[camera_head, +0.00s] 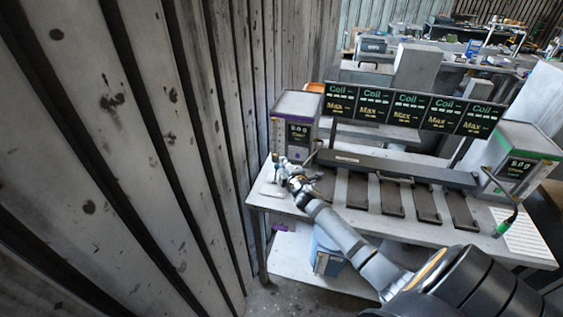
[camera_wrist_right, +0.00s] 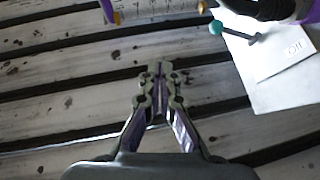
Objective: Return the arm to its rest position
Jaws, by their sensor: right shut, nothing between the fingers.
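My right arm (camera_head: 345,237) reaches from the lower right to the left end of the workbench (camera_head: 262,198). My right gripper (camera_head: 284,168) is small in the head view, at the bench's left edge in front of the left-hand box unit (camera_head: 295,118). In the right wrist view the right gripper (camera_wrist_right: 160,72) is shut with nothing between its fingertips. Weathered planks fill most of the view behind it. My left gripper is in neither view.
A plank wall (camera_head: 150,150) stands close on the left. The bench carries several dark slots under a row of "Coil" screens (camera_head: 405,108) and a right-hand box unit (camera_head: 520,160). In the wrist view, a teal-tipped tool (camera_wrist_right: 217,27) and a white sheet (camera_wrist_right: 270,50) lie at upper right.

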